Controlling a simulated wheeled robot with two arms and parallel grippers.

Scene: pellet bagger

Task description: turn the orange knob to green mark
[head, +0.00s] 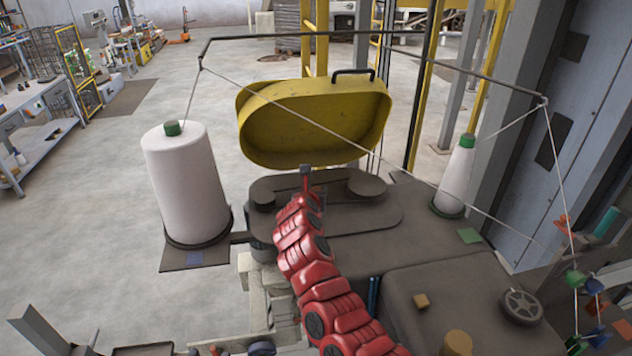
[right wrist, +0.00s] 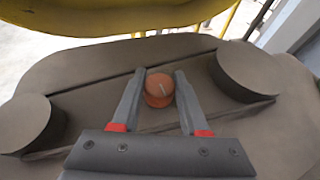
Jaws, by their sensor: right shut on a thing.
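The orange knob (right wrist: 157,92) is round, with a pale line on its top, and sits on the dark machine top between two round drums. My right gripper (right wrist: 160,77) reaches over the machine from the front, with one finger on each side of the knob, shut on it. In the head view my red right arm ends at the right gripper (head: 306,180), which hides the knob there. No green mark shows beside the knob in the wrist view. My left gripper is not in view.
A raised yellow cover (head: 315,125) stands behind the knob area. A large white thread cone (head: 186,185) is at left and a smaller cone (head: 458,178) at right, with threads running overhead. A green square (head: 469,236) and a dark handwheel (head: 522,306) are at right.

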